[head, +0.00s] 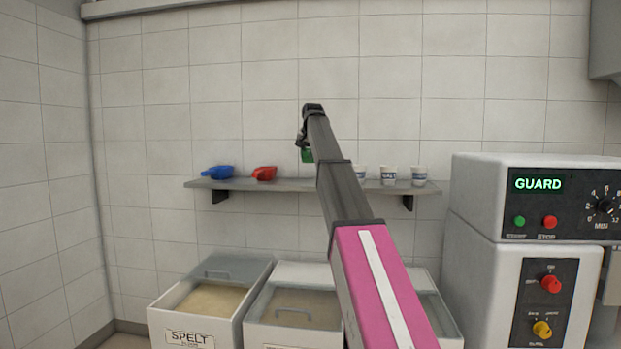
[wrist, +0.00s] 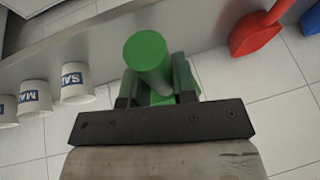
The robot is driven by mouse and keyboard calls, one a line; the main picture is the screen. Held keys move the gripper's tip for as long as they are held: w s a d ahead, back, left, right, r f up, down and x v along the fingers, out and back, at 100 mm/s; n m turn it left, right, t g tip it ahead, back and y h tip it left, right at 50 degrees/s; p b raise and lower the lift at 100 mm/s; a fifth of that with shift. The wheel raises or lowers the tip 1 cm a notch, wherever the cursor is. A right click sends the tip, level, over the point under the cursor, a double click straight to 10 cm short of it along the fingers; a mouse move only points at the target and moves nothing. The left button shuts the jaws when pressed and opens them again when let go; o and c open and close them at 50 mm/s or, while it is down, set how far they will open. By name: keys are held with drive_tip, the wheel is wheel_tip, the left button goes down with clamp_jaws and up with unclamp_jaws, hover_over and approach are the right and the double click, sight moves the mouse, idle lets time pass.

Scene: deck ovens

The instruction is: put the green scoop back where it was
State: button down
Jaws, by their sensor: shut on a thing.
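The green scoop (head: 307,155) hangs under my gripper (head: 305,136) in the head view, above the level of the wall shelf (head: 290,185). It sits between the red scoop and the white cups as seen from here; part of it is hidden behind my arm. The shelf (wrist: 120,38) runs across the upper part of that view. I cannot tell the exact gap between scoop and shelf.
On the shelf stand a blue scoop (head: 218,172), a red scoop (head: 264,173) and white labelled cups (head: 389,175) at the right. Below are flour bins, one marked SPELT (head: 190,338). An oven control unit (head: 545,205) stands at the right.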

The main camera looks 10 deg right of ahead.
drive_tip(key=w+f, duration=0.2)
drive_tip(key=w, duration=0.1)
drive_tip(key=w+d+f, duration=0.1)
drive_tip(key=w, duration=0.2)
drive_tip(key=w+d+f, duration=0.1)
drive_tip(key=w+f, duration=0.1)
drive_tip(key=w, duration=0.1)
drive_tip(key=shift+d+f, duration=0.25)
drive_tip(key=shift+f, duration=2.05)
drive_tip(key=c, duration=0.9)
unclamp_jaws()
drive_tip(key=shift+f, duration=0.1)
drive_tip(key=v, duration=1.2)
